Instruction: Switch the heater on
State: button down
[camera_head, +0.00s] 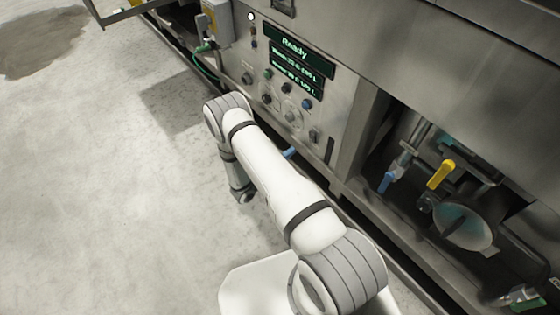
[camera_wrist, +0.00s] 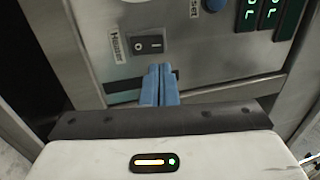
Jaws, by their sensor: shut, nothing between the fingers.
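The heater switch (camera_wrist: 149,44) is a dark rocker marked O and I on the metal panel in the wrist view. A label reading "Heater" (camera_wrist: 117,46) is beside it on the left. Which side of the rocker is pressed in, I cannot tell. A small dark switch (camera_head: 314,135) at the panel's lower right in the head view seems to be the same one. My gripper (camera_wrist: 160,68) has its blue fingers shut together and empty, with the tips just below the rocker, nearest its I side. Whether they touch it is unclear. In the head view, the gripper (camera_head: 290,153) shows only partly beside my arm.
A blue button (camera_wrist: 214,4) is close above the switch. Right of the panel, an open bay holds pipes and a yellow-handled valve (camera_head: 441,173). The floor (camera_head: 110,190) at left is clear.

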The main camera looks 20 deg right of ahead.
aim_at(311, 135)
jog(key=b+x, duration=0.2)
jog(key=x, duration=0.5)
jog(key=shift+w+d, duration=0.1)
jog(key=shift+d, duration=0.3)
jog(key=shift+r, duration=0.1)
